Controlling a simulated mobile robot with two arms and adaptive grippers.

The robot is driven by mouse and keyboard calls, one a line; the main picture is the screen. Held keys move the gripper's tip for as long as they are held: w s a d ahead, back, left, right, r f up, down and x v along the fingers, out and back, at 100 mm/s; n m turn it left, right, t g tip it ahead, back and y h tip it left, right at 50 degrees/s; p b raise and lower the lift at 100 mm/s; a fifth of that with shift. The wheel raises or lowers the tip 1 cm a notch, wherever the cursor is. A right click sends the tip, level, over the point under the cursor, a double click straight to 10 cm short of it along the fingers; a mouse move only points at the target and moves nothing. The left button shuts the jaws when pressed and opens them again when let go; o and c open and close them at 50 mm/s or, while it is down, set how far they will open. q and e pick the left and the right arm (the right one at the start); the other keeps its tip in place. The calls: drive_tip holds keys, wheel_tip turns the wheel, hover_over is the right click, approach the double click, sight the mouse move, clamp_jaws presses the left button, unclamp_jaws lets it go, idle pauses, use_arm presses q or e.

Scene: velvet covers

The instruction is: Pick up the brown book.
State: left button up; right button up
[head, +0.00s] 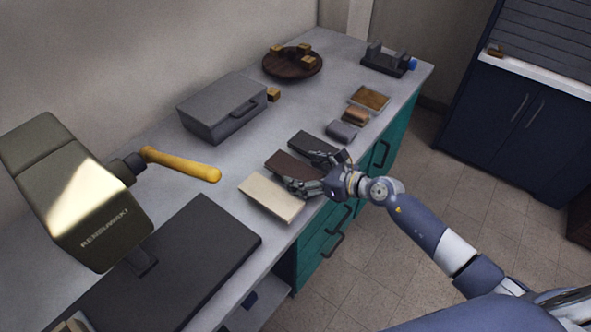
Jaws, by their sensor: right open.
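The brown book (285,160) is a dark brown book lying flat on the grey counter. It lies between a cream book (268,197) and a dark grey book (307,141). My right gripper (308,173) is open at the brown book's right end, with one finger on the cream book's side and the other on the dark grey book's side. The gripper hides that end, and I cannot tell whether the fingers touch the book. My left gripper is not in view.
A grey box (215,110) stands behind the books. A large machine (75,190) with a yellow handle (180,164) and a black slab (165,265) are at the left. Several small items and a round wooden tray (275,70) with blocks stand farther back.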

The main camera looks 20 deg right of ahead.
drive_tip(key=shift+x, duration=1)
drive_tip(key=shift+s, duration=0.1)
drive_tip(key=c, duration=1.2)
drive_tip(key=shift+c, duration=0.2)
drive_tip(key=shift+r, duration=0.1)
